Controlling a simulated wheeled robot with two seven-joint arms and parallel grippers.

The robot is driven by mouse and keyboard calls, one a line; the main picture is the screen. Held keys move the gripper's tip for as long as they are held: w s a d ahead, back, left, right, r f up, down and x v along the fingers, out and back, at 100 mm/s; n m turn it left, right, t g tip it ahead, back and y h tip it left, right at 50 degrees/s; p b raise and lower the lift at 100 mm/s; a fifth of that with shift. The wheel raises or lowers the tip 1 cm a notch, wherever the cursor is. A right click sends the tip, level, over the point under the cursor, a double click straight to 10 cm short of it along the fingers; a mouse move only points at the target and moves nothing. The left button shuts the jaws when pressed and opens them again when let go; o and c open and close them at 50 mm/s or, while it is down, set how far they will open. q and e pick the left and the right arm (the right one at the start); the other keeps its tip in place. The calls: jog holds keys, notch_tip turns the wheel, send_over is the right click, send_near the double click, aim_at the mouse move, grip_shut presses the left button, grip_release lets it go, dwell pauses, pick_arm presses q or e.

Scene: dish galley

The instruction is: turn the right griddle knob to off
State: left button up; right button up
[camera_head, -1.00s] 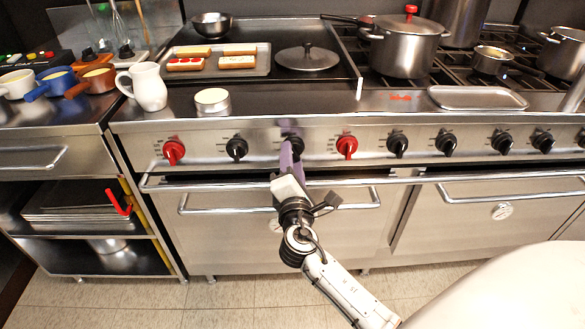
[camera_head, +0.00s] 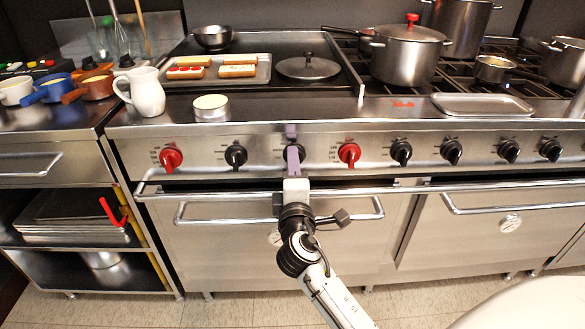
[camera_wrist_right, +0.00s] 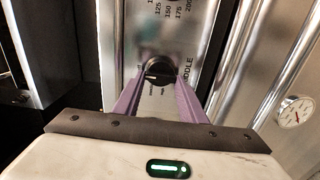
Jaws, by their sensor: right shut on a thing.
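The right griddle knob (camera_wrist_right: 157,70) is black and round, with a pale mark on its face. In the right wrist view it sits between the tips of my right gripper's purple fingers, beside dial numbers and a partly hidden griddle label. In the head view my right gripper (camera_head: 292,146) covers most of this knob (camera_head: 301,154), and only its dark edges show. The gripper is shut on it, fingers pointing straight at the panel. Which marking the knob points to is not clear. My left gripper is not in view.
Another black knob (camera_head: 236,155) is to the left and a red knob (camera_head: 349,154) close to the right. The oven door handle (camera_head: 240,219) runs below my gripper. A griddle with a tray (camera_head: 262,72) and a lid (camera_head: 308,67) is above the panel.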

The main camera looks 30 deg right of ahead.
jog(key=o, duration=1.1)
jog(key=shift+c, duration=0.2)
